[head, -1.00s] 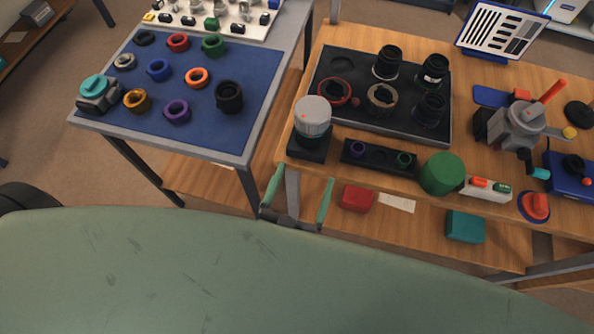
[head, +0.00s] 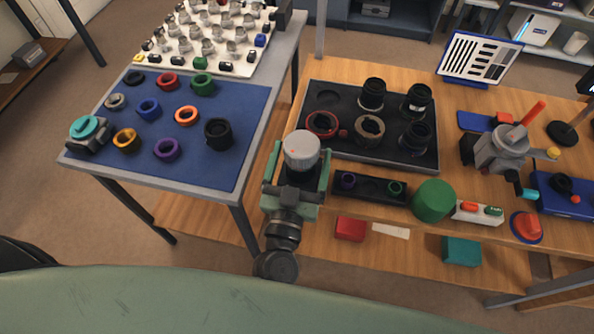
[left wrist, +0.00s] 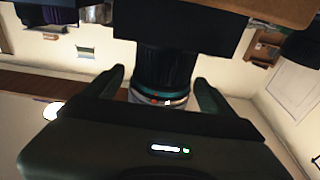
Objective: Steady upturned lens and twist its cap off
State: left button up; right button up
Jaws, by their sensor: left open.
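The upturned lens stands upright on a black block near the left front corner of the wooden table. Its light grey cap (head: 301,151) is on top, with a small red mark. My left gripper (head: 297,172) is open, with its green fingers on either side of the lens. In the left wrist view the black lens body (left wrist: 165,70) shows between the two fingers (left wrist: 162,95), with a teal ring and small red and white marks. A gap shows beside each finger. In the head view my gripper hides much of the lens body. My right gripper is not in view.
A black tray (head: 345,156) with several lens parts lies behind. A narrow black holder (head: 368,190) and a green cylinder (head: 433,200) stand to the right. A blue mat (head: 185,178) with several coloured rings covers the left table. A grey machine (head: 500,150) stands further right.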

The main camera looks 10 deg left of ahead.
pick_arm(q)
jog(key=shift+w, duration=0.3)
jog(key=c, duration=1.5)
jog(key=o, duration=1.6)
jog(key=shift+s, duration=0.15)
